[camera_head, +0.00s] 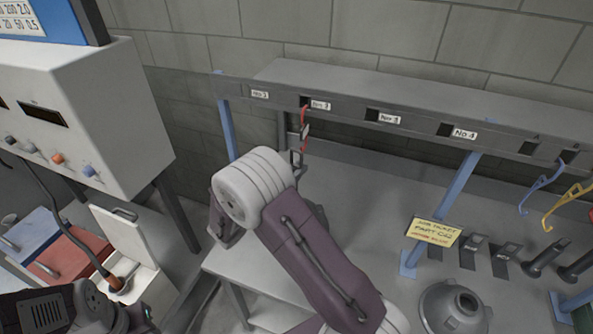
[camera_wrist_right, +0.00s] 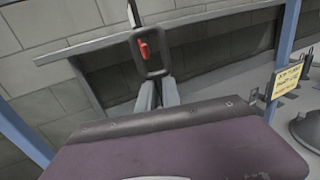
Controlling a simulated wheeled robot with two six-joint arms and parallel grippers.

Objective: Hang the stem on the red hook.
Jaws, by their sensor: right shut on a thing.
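The red hook (camera_head: 304,113) hangs from the rail beside the second number label. My right gripper (camera_head: 297,178) is just below it, partly hidden behind my wrist. It is shut on the stem, whose dark loop (camera_head: 297,158) sticks up close to the hook's lower end. In the right wrist view the fingers (camera_wrist_right: 158,93) grip below the stem's loop (camera_wrist_right: 153,68), and the red hook (camera_wrist_right: 144,50) shows in the loop's opening. I cannot tell whether it passes through or lies behind. My left gripper (camera_head: 135,318) is at the lower left, its fingers not clear.
The grey rail (camera_head: 420,126) has numbered labels and blue posts (camera_head: 450,195). A blue hook (camera_head: 540,192) and a yellow hook (camera_head: 566,206) hang at the right. Several dark pieces and a grey cone (camera_head: 455,308) stand on the bench. A white box (camera_head: 128,245) is at the left.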

